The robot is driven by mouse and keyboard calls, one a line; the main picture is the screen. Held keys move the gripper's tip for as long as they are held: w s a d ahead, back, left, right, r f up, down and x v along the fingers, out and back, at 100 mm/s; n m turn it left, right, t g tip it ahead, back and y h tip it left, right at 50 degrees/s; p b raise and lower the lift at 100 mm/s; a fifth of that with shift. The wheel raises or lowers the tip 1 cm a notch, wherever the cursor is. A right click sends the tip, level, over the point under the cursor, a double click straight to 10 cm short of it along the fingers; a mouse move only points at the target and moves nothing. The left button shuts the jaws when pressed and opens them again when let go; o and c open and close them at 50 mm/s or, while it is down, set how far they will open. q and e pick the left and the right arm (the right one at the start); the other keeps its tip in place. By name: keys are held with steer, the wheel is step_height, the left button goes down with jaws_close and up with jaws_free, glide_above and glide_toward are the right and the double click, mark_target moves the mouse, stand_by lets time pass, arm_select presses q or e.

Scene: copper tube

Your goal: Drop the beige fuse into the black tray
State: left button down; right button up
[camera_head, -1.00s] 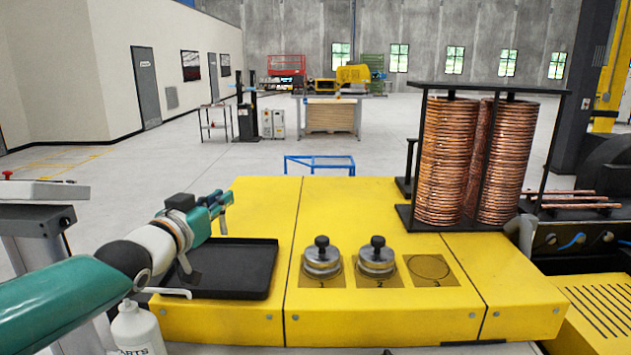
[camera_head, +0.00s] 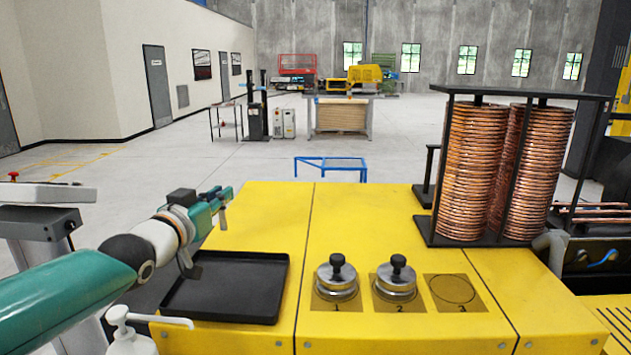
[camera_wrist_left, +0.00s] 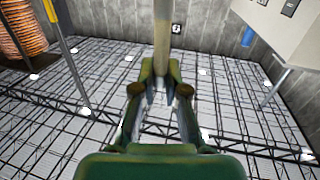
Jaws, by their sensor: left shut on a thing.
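My left gripper (camera_head: 224,198) is raised at the back edge of the black tray (camera_head: 226,286), pointing away and to the right. The empty tray lies flat on the left part of the yellow bench. In the left wrist view, my left gripper (camera_wrist_left: 160,82) is shut on the beige fuse (camera_wrist_left: 162,32), a long pale rod that rises from between the fingertips. My right gripper is not in view.
Two knobbed metal weights (camera_head: 336,276) stand on the yellow bench (camera_head: 350,225), right of the tray. A black rack (camera_head: 470,239) with copper coils (camera_head: 475,170) stands at the back right. A white bottle (camera_head: 128,335) is in front of the tray. Open floor lies beyond.

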arm_select(q)
steer(key=shift+f, duration=0.45)
steer(key=f+b, duration=0.1)
steer(key=a+f+b, duration=0.1)
steer(key=f, duration=0.1)
steer(key=s+f+b, duration=0.1)
steer(key=b, duration=0.1)
steer(key=shift+a+f, duration=0.15)
steer(key=shift+f, duration=0.05)
steer(key=shift+w, duration=0.1)
steer(key=c, duration=1.1)
jaws_free()
steer(key=shift+c, duration=0.2)
